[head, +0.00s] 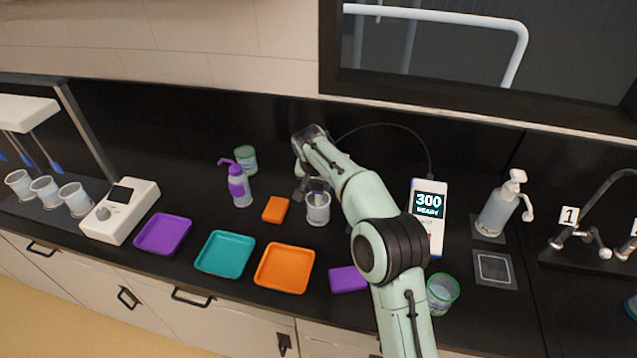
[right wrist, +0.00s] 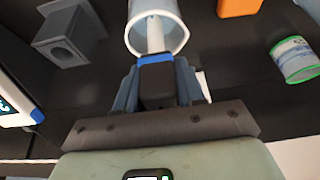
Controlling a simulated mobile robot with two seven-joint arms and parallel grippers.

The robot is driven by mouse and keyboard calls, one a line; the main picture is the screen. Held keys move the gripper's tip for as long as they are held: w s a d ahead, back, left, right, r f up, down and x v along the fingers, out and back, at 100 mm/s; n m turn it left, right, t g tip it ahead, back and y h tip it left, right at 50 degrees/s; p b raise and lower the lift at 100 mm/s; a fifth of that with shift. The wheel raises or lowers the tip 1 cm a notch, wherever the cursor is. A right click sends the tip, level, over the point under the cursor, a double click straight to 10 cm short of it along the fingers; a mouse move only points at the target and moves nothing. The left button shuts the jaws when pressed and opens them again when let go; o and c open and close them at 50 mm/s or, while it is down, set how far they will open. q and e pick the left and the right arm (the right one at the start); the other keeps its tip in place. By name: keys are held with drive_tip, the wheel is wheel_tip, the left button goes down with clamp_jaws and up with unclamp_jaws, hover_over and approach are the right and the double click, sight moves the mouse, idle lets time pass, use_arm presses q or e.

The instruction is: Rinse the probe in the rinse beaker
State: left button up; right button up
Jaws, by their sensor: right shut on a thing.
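My right gripper (right wrist: 156,85) is shut on the probe, which has a dark body, a blue band and a pale shaft (right wrist: 155,38). In the right wrist view the shaft reaches through the mouth of a white beaker (right wrist: 174,42); its tip is hidden or too small to tell. In the head view this beaker (head: 318,210) stands upright on the counter, just below my right gripper (head: 316,184). My left gripper is not in view.
An orange block (head: 275,209), a purple wash bottle (head: 239,185) and a green-rimmed beaker (head: 246,159) stand left of the white beaker. Purple (head: 163,234), teal (head: 225,253) and orange (head: 285,268) trays lie in front. A grey holder block (right wrist: 70,35) is near the probe.

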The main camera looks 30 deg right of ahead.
idle(0.3)
wheel_tip(320, 180, up, 2)
drive_tip(key=shift+p, duration=0.35)
drive_tip(key=shift+r+p, duration=0.65)
drive_tip(key=shift+r, duration=1)
drive_tip(key=shift+w+r, duration=0.1)
drive_tip(key=shift+r, duration=0.35)
wheel_tip(320, 180, up, 2)
drive_tip(key=shift+r, duration=0.1)
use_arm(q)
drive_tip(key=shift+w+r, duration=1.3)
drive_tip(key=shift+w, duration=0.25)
use_arm(e)
drive_tip(key=shift+r, duration=0.65)
drive_tip(key=shift+r, duration=1.4)
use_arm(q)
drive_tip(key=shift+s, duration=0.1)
use_arm(e)
drive_tip(key=shift+s+f, duration=0.1)
drive_tip(key=shift+s, duration=0.1)
